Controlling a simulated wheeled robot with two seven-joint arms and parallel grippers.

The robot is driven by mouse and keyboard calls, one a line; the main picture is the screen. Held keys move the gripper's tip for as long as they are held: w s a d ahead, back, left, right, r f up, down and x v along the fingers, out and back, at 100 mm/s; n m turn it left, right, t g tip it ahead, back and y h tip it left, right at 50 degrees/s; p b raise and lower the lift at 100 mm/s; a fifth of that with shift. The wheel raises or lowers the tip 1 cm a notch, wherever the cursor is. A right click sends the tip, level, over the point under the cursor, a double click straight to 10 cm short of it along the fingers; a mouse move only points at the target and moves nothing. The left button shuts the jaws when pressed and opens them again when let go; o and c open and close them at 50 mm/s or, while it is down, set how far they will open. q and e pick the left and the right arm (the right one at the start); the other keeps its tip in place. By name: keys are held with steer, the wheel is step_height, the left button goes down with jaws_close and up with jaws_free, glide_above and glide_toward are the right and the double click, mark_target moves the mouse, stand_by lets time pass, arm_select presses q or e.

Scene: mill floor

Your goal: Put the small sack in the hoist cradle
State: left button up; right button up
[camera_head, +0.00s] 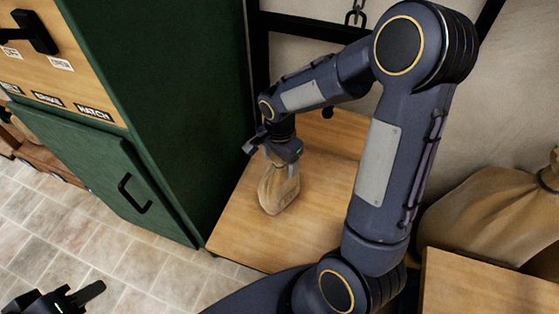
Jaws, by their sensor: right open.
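The small sack (280,188) is tan cloth with a faint dark mark on it. It appears to stand nearly upright on the wooden floor of the hoist cradle (245,243), which has a dark frame and a chain with a hook above. My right gripper (275,150) points down at the sack's neck, with its jaws open around or just above it. The gripper hides the sack's top, so I cannot tell whether they touch. My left gripper (88,293) is at the bottom left, over the tiled floor and partly cut off. Nothing shows in it.
A green cabinet (170,100) with a labelled wooden panel and a black-handled door stands left of the cradle. A large sack (490,215) is at the right, behind a wooden surface (485,290). Tiled floor (130,265) is clear at the lower left.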

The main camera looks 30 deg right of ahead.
step_height(320, 180, up, 11)
steer(key=p, duration=0.3)
steer(key=shift+r, duration=0.2)
arm_select(q)
step_height(320, 180, up, 4)
steer(key=shift+f, duration=0.2)
